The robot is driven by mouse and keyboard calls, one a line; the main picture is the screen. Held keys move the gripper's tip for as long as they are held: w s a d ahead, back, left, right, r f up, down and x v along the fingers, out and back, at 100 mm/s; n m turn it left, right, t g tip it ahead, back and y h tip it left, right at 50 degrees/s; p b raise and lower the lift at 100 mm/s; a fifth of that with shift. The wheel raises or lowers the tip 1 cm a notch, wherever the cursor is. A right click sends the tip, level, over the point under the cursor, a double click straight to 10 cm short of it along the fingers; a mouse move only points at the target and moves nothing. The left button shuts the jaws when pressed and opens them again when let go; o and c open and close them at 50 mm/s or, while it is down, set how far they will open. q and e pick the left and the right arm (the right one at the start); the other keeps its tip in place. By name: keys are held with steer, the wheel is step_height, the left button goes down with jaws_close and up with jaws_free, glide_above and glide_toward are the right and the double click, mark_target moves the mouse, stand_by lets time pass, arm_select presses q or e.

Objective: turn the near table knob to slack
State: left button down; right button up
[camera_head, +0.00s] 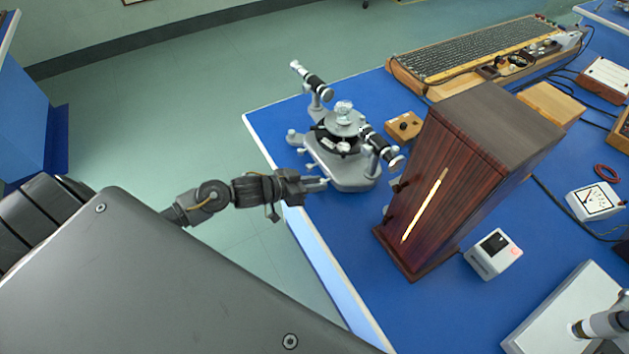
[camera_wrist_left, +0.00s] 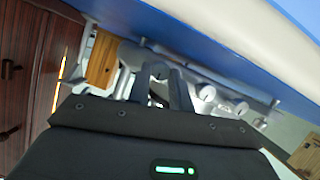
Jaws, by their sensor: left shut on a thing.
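The grey spectrometer (camera_head: 345,165) stands at the left edge of the blue bench, with a round central table (camera_head: 343,122) and two black-and-silver tubes. My left gripper (camera_head: 316,184) reaches in from the left at the near side of its base. Its fingers are shut on a small part there, which I take to be the near table knob; the fingers hide it. In the left wrist view the two dark fingers (camera_wrist_left: 165,85) point at the grey spectrometer base, and silver round knobs (camera_wrist_left: 207,93) show to their right. My right gripper is not in view.
A tall dark wooden box (camera_head: 465,185) with a bright slit stands right of the spectrometer. A small wooden block (camera_head: 403,126) sits behind. A white device (camera_head: 493,254) and a meter (camera_head: 594,201) lie further right. The bench's left edge is under my left wrist.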

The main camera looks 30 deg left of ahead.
arm_select(q)
steer(key=shift+r, duration=0.2)
steer(key=shift+f, duration=0.2)
steer(key=c, duration=1.3)
jaws_free()
steer(key=shift+o, duration=0.2)
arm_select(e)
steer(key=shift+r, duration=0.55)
arm_select(q)
steer(key=b+v, duration=0.1)
steer(key=v, duration=0.9)
steer(key=shift+s+a, duration=0.2)
steer(key=shift+a, duration=0.2)
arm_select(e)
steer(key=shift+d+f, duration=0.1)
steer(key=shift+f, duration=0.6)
arm_select(q)
steer(key=shift+r, duration=0.15)
